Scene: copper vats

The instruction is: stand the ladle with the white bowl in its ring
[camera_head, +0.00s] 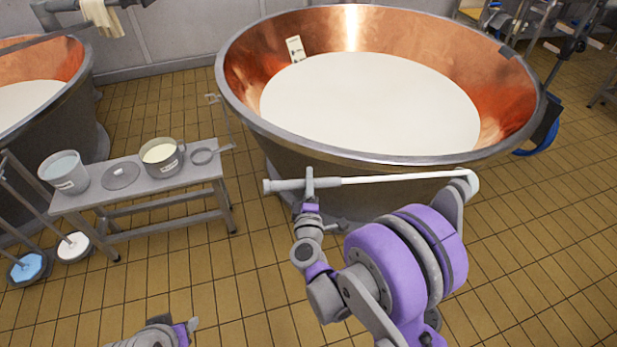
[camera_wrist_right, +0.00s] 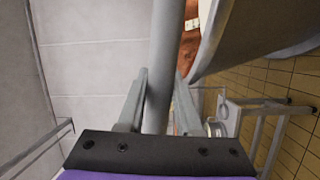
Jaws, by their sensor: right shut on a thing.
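My right gripper (camera_head: 309,186) is shut on the grey grip of a long-handled ladle (camera_head: 385,179). The ladle lies nearly level in front of the large vat, its pale shaft running right. Its right end passes behind or beside my arm, and a whitish edge there may be the bowl; I cannot tell its shape. In the right wrist view the grey handle (camera_wrist_right: 163,65) runs up between the two fingers (camera_wrist_right: 150,105). My left gripper (camera_head: 190,325) shows only partly at the bottom edge.
The copper vat (camera_head: 245,115) full of white liquid stands close ahead. A grey bench (camera_head: 140,192) at left holds a white bucket (camera_head: 63,172), a lid, a pot (camera_head: 162,157) and a strainer (camera_head: 205,156). Poles with blue and white ends stand beside it. The tiled floor between is clear.

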